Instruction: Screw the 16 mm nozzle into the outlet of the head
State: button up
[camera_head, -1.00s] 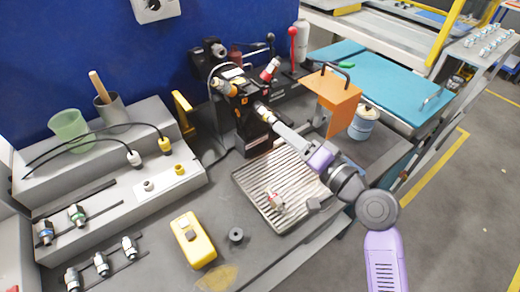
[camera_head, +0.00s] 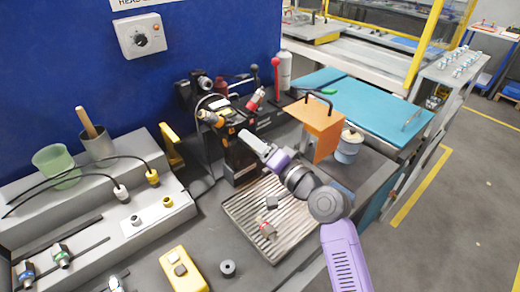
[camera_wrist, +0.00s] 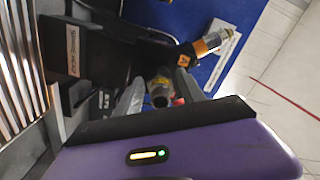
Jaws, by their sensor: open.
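The black head (camera_head: 238,158) stands upright at the back of the ribbed tray, with orange-tipped fittings at its top. My gripper (camera_head: 243,136) is right in front of the head's upper part. In the wrist view my gripper (camera_wrist: 161,84) has its two grey fingers apart. A short dark round tube end (camera_wrist: 160,93) shows between them, with gaps at its sides. I cannot tell whether this is the 16 mm nozzle or the outlet itself. How any nozzle sits in the outlet is hidden by my gripper in the head view.
The ribbed tray (camera_head: 245,214) holds a small red-and-silver fitting (camera_head: 266,229). An orange panel (camera_head: 316,128) stands close to the right of my arm. A yellow device (camera_head: 183,270) and a dark ring (camera_head: 228,268) lie in front. A grey stepped rack (camera_head: 100,235) stands left.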

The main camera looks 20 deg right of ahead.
jog(key=shift+w, duration=0.25)
jog(key=shift+s, duration=0.15)
jog(key=shift+v, duration=0.8)
jog(key=shift+b, duration=0.3)
dwell(0.3)
jog(key=shift+f+n+b, duration=0.1)
jog(key=shift+n+b, duration=1.1)
jog(key=shift+n, duration=0.1)
jog(key=shift+n+b, duration=3.1)
jog(key=shift+b, duration=0.05)
jog(key=shift+n+b, duration=1.1)
jog(key=shift+n, duration=0.4)
